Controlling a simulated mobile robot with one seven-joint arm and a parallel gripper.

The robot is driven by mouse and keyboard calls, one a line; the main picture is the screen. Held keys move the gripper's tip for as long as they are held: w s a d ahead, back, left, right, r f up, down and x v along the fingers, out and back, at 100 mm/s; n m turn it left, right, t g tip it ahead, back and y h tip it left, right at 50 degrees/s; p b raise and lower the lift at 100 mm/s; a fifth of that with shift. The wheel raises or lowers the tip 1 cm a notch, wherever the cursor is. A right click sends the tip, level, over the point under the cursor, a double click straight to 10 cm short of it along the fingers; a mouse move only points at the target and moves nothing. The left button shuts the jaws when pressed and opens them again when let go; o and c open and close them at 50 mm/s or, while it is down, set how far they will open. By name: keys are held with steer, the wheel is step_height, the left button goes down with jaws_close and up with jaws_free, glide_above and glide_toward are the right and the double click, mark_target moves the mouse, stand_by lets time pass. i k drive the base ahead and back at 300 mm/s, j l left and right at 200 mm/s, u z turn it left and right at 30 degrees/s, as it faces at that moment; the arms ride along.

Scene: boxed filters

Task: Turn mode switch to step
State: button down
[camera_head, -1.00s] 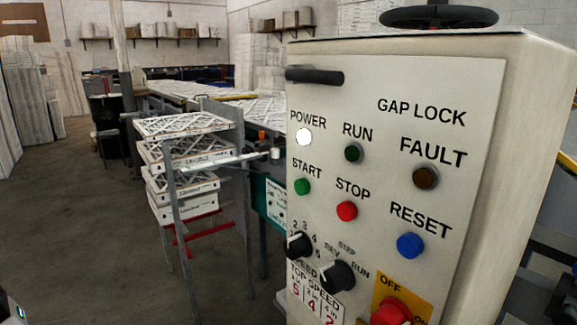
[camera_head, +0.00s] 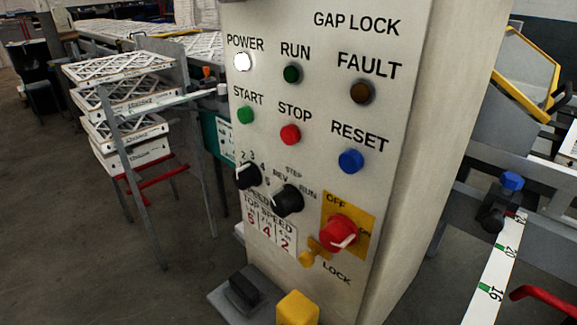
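The mode switch (camera_head: 287,200) is a black rotary knob low on the pale control panel (camera_head: 330,105), with REV, STEP and RUN printed above it from left to right. A light pointer mark shows on the knob, but it is too small for me to tell which label it points at. My gripper is not in view.
A black speed knob (camera_head: 248,175) sits close to the left of the switch. A red OFF/ON switch (camera_head: 341,233) is at its lower right. START (camera_head: 246,115), STOP (camera_head: 290,134) and RESET (camera_head: 350,161) buttons are above. A yellow block (camera_head: 297,308) stands below the panel.

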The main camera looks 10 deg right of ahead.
mark_target(287, 200)
steer(key=k+u, duration=0.1)
steer(key=u, duration=0.25)
steer(key=k+l+u, duration=0.1)
steer(key=u, duration=0.25)
steer(key=k+u, duration=0.2)
steer(key=u, duration=0.15)
